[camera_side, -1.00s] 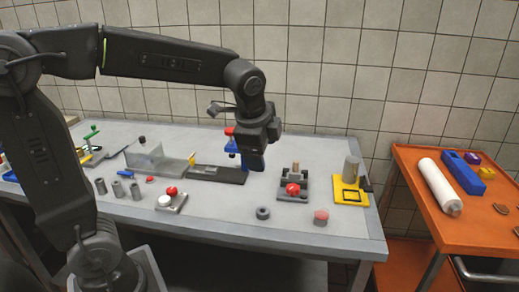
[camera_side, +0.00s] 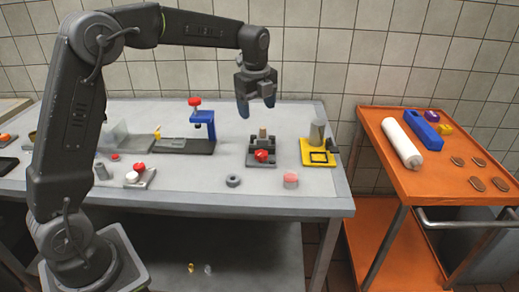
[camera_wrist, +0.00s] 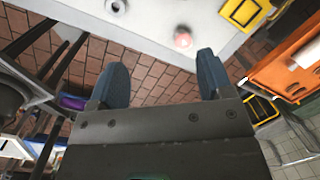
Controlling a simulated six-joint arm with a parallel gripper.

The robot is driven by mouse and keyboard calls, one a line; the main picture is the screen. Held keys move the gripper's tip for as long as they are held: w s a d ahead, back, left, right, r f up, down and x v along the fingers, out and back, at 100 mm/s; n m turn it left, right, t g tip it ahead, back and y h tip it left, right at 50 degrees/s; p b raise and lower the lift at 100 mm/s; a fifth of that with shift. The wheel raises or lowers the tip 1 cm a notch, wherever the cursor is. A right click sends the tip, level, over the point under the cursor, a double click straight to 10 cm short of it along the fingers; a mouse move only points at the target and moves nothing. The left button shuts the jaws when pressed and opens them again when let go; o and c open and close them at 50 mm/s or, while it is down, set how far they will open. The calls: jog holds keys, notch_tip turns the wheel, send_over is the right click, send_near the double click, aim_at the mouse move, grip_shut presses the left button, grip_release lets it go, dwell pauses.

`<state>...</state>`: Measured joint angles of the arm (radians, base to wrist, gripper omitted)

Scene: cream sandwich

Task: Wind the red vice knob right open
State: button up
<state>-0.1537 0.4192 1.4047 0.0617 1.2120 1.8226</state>
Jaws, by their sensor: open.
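The red vice knob (camera_side: 261,156) is on the front of a small dark grey vice (camera_side: 254,147) on the grey table. A tan block (camera_side: 263,134) stands upright in the vice; I cannot tell how tightly the jaws close on it. My gripper (camera_side: 256,107) is in the air above and behind the vice, fingers pointing down, apart from the knob. In the wrist view my gripper (camera_wrist: 160,60) has its two blue fingers wide apart with nothing between them. The vice and knob do not show in the wrist view.
A blue press with a red top (camera_side: 203,118) stands left of the vice. A yellow fixture (camera_side: 318,160) with a grey cylinder (camera_side: 317,133) is to its right. A grey ring (camera_side: 233,181) and a pinkish-red button (camera_side: 291,180) lie in front. An orange cart (camera_side: 430,180) stands right.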

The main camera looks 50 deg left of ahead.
aim_at(262, 152)
jog(key=w+a+f+m+g, duration=0.1)
jog(key=w+a+f+m, duration=0.3)
jog(key=w+f+m, duration=0.1)
jog(key=shift+h, duration=0.4)
notch_tip(262, 152, down, 14)
jog(key=shift+d+r, duration=0.1)
jog(key=shift+c, duration=0.4)
jog(key=c, duration=0.8)
jog(key=shift+n, duration=1.8)
jog(key=shift+c, duration=0.2)
jog(key=o, duration=0.9)
jog(key=shift+w, duration=0.1)
